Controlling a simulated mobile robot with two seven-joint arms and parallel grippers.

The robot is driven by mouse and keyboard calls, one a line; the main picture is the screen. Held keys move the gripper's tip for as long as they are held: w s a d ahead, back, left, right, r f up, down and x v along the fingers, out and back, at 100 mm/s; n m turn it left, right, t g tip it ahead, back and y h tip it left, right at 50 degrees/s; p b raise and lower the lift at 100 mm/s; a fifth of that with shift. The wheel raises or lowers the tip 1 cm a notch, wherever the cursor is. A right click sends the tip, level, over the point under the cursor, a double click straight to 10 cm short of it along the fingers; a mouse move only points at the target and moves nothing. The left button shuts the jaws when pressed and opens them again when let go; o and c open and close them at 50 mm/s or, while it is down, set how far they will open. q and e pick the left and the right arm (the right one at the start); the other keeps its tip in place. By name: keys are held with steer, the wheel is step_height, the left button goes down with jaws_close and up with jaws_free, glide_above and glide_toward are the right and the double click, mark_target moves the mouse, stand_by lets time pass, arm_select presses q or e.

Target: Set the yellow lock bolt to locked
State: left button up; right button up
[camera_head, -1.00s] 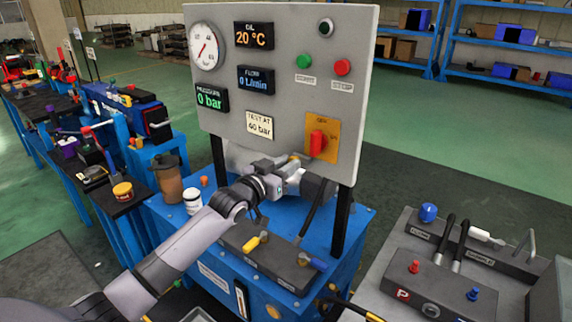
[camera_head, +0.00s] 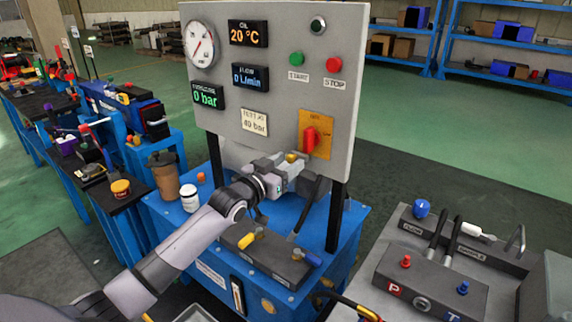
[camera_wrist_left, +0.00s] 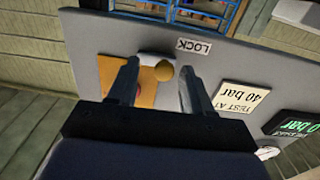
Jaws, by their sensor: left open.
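The yellow lock bolt shows as a small round knob (camera_head: 291,157) low on the grey upright panel (camera_head: 225,140), left of and below the red switch. In the left wrist view its knob (camera_wrist_left: 163,71) sits between the two fingers, beside a white LOCK label (camera_wrist_left: 193,46). My left gripper (camera_head: 293,166) is open at the panel's lower part, with its fingers (camera_wrist_left: 158,70) on either side of the knob. I cannot tell whether either finger touches it. The bolt's shaft is mostly hidden. My right gripper is not in view.
The red switch (camera_head: 311,139) on its yellow-orange plate (camera_head: 326,122) is close above the gripper. Below is a blue bench (camera_head: 352,218) with a dark valve block (camera_head: 275,262). A white jar (camera_head: 190,198) and a brown cup (camera_head: 165,178) stand left of my arm.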

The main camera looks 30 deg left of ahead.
arm_select(q)
steer(key=s+a, duration=0.1)
steer(key=s, duration=0.6)
stand_by(0.6)
steer(key=s+d+f+g, duration=0.2)
steer(key=s+d+f, duration=0.2)
steer(key=s+f, duration=0.5)
steer(key=s+d+f+g, duration=0.3)
steer(key=s+d+f, duration=0.1)
steer(key=s+f, duration=0.5)
steer(key=s+d+f+g, duration=0.2)
steer(key=s+d+f, duration=0.2)
steer(key=s+f, duration=0.5)
steer(key=shift+d+m, duration=0.3)
steer(key=shift+m, duration=0.1)
stand_by(2.0)
